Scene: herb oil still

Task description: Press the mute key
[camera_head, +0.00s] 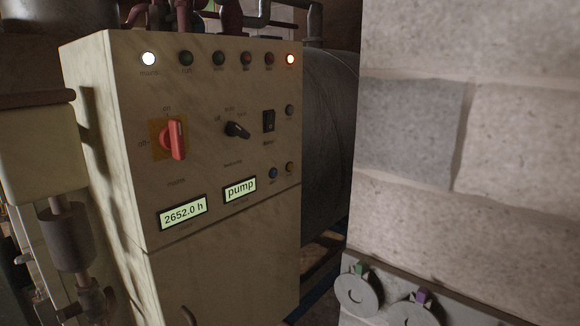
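A cream control cabinet (222,95) stands left of centre. Its front has three small round push buttons: a grey one (290,110) at upper right, a blue one (273,173) and an amber one (290,167) lower down. Their labels are too small to read, so I cannot tell which is the mute key. Neither of my grippers is in view, and nothing touches the buttons.
The panel also has a red rotary switch (177,140), a black selector (237,130), a rocker switch (268,121) and a display reading "pump" (240,189). A white lamp (149,59) and an orange lamp (290,59) glow. A block wall (470,150) fills the right.

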